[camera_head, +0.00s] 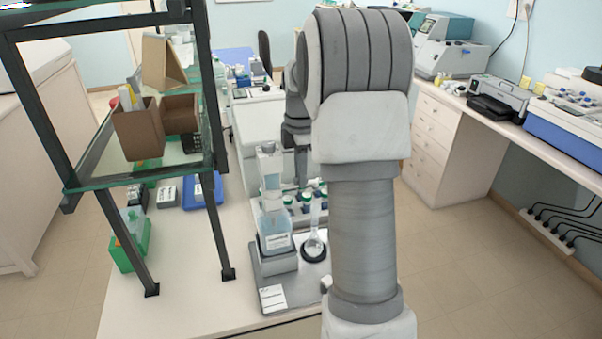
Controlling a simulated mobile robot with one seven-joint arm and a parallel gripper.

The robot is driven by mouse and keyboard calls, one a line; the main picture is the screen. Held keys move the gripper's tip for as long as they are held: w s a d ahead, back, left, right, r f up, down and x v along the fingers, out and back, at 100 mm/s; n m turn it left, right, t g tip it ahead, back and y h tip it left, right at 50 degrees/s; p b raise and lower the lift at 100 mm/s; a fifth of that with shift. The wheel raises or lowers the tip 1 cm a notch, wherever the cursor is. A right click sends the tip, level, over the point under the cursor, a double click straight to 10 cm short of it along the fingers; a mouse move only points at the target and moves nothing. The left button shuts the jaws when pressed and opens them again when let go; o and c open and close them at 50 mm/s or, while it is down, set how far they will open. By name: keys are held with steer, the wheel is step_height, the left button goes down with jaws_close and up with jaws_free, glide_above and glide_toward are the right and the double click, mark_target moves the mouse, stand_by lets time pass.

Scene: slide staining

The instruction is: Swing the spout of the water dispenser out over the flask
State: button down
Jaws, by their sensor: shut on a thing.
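The water dispenser (276,230) stands on a grey base near the front edge of the bench, with a clear, labelled bottle and a pale upper part. The flask (314,245) stands just right of it on a dark round base, its narrow neck upright. My gripper (300,172) is small in the picture, behind my large forearm, just right of the dispenser's upper part and above and behind the flask. It appears shut on the spout. The spout itself is mostly hidden, so I cannot tell exactly how far it reaches over the flask.
Several green-capped bottles (306,203) stand behind the flask. A dark-framed glass shelf (150,180) with brown boxes rises at left. A green rack (130,246) and a blue tray (203,190) sit beneath it. The bench front left of the dispenser is clear.

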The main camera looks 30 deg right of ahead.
steer(key=c, duration=0.8)
jaws_free()
steer(key=shift+o, duration=0.2)
steer(key=shift+r, duration=0.15)
step_height(320, 180, up, 17)
steer(key=shift+p, duration=0.4)
steer(key=shift+a+r, duration=0.1)
